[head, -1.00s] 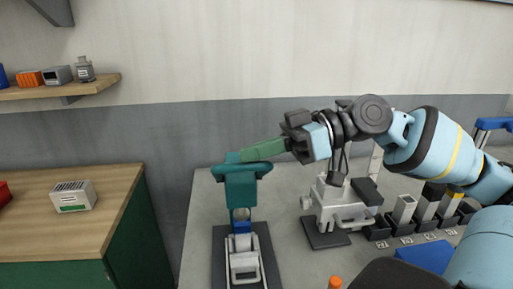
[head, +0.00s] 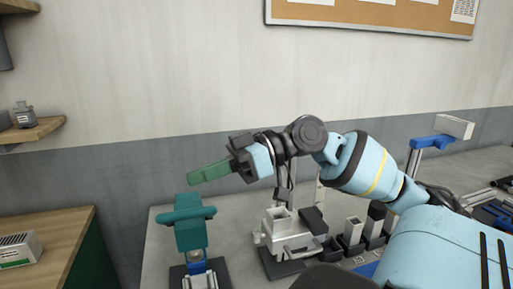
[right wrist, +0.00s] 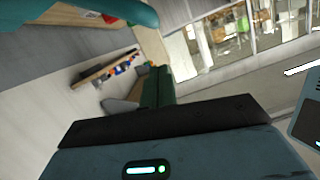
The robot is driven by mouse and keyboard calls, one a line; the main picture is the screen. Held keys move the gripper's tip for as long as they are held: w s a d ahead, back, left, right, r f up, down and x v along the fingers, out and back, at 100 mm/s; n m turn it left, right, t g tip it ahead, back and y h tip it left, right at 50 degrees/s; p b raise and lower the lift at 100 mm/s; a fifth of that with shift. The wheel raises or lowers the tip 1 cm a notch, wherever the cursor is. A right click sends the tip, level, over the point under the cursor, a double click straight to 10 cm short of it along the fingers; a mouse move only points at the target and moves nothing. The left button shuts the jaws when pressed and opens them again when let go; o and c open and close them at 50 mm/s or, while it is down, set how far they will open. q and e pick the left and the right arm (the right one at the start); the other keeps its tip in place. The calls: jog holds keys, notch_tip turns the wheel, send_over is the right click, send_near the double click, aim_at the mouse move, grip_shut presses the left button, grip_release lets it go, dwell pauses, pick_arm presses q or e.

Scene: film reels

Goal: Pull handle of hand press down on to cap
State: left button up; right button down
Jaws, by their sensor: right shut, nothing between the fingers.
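The teal hand press (head: 190,232) stands on a dark base at the bottom of the head view, with its rounded crossbar and handle at the top. A small blue part (head: 197,267) shows under the press head; I cannot make out the cap clearly. My right gripper (head: 194,178) has green fingers that are shut and empty. In the head view its fingertips are just above the top of the press, with a small gap in the picture. The green fingers (right wrist: 156,88) also show in the right wrist view, where a teal bar (right wrist: 105,10) crosses the upper left. My left gripper is not in view.
A white and grey device (head: 285,232) stands right of the press, with several dark-based blocks (head: 352,232) beside it. A wooden cabinet (head: 45,228) is at the left. A blue-topped stand (head: 430,143) is farther right. A grey wall is behind.

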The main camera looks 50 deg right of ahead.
jog(key=v, duration=0.8)
jog(key=shift+s, duration=0.5)
jog(key=shift+r, duration=0.1)
